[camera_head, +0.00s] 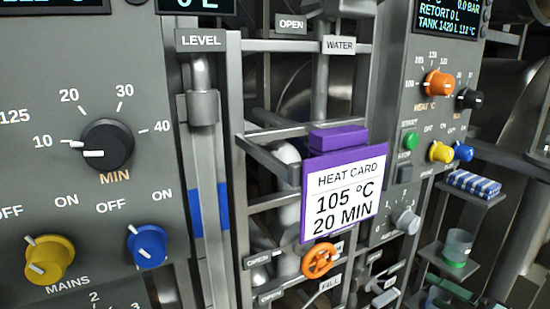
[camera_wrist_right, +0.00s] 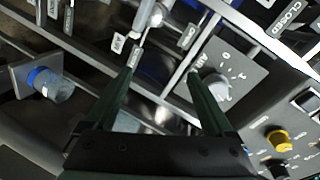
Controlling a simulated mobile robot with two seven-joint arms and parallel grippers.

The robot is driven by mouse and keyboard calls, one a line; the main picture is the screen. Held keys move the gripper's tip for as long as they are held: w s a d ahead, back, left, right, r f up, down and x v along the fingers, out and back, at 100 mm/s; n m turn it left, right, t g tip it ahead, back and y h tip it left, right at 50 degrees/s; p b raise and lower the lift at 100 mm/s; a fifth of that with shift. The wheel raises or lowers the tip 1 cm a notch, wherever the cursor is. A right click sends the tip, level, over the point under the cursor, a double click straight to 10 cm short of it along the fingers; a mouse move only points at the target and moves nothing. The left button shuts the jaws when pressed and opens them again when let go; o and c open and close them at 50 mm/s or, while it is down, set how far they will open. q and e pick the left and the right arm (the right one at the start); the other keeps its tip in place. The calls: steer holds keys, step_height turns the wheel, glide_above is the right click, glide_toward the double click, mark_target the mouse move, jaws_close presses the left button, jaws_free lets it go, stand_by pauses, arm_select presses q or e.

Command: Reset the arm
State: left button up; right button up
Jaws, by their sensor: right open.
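My right gripper (camera_head: 438,291) shows at the lower right edge of the head view, below the shelf with the glass. In the right wrist view my right gripper (camera_wrist_right: 163,73) has its two dark green fingers spread apart, with nothing between them. Beyond the fingertips are grey rails and a panel with a grey knob (camera_wrist_right: 216,88); the fingers look apart from them. My left gripper is in neither view.
A purple-framed heat card (camera_head: 345,195) reads 105 °C, 20 MIN. An orange valve wheel (camera_head: 319,260) sits below it. Shelves at right hold a blue checked cloth (camera_head: 473,183) and a glass (camera_head: 457,246). A left panel (camera_head: 60,190) carries knobs. Rails and pipes crowd the middle.

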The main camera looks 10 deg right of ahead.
steer(key=s+a+f+n+g+h, duration=0.1)
steer(key=s+a+f+n+g, duration=0.3)
steer(key=f, duration=0.6)
steer(key=s+a+f+n+h, duration=0.1)
steer(key=s+a+f, duration=0.2)
steer(key=a+f, duration=0.5)
steer(key=s+a+f+n+g, duration=0.1)
steer(key=s+a+f+n, duration=0.6)
steer(key=s+a+f, duration=0.3)
steer(key=shift+a, duration=1.15)
steer(key=shift+c, duration=0.3)
